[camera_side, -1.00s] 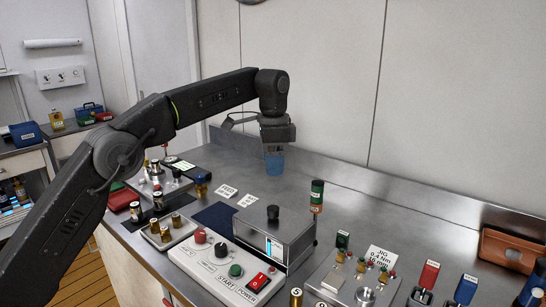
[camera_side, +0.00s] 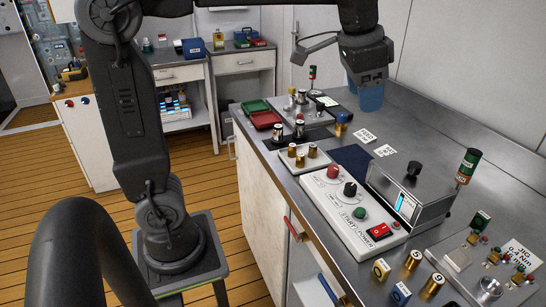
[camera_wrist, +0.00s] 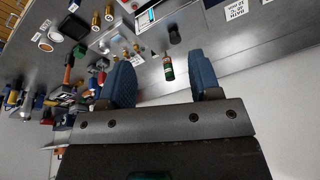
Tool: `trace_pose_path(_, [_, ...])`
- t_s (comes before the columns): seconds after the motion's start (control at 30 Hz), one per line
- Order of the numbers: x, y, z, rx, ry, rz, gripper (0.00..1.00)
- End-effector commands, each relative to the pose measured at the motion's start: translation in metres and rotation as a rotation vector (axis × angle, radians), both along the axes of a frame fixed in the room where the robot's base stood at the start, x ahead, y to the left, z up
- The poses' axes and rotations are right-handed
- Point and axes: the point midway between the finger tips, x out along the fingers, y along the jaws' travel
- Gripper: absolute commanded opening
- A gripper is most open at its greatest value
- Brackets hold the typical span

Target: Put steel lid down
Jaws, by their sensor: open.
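The steel lid (camera_side: 425,175) is a flat grey metal top with a black knob (camera_side: 414,169). It lies level on the steel box (camera_side: 406,203) behind the white control panel, and I see no gap under it. The knob also shows near the top of the wrist view (camera_wrist: 174,35). My gripper (camera_side: 369,97) has blue padded fingers and is over the back of the bench, up and left of the lid and apart from it. In the wrist view my gripper (camera_wrist: 162,82) is open, with nothing held between its fingers.
The control panel (camera_side: 345,205) with knobs and buttons is in front of the box.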

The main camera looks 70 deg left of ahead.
Motion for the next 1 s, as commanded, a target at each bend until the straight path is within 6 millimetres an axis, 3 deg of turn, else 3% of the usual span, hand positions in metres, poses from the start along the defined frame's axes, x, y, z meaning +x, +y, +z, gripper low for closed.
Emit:
trace_pose_path(0.03, [-0.025,0.002,-0.004,-0.011,-0.029,0.039,0.57])
trace_pose_path(0.2, [-0.094,0.006,-0.037,-0.056,-0.115,0.172,0.57])
trace_pose_path(0.4, [-0.149,0.009,-0.083,-0.106,-0.191,0.287,0.57])
trace_pose_path(0.6, [-0.168,0.01,-0.105,-0.126,-0.218,0.331,0.57])
trace_pose_path(1.0, [-0.169,0.01,-0.106,-0.127,-0.216,0.332,0.57])
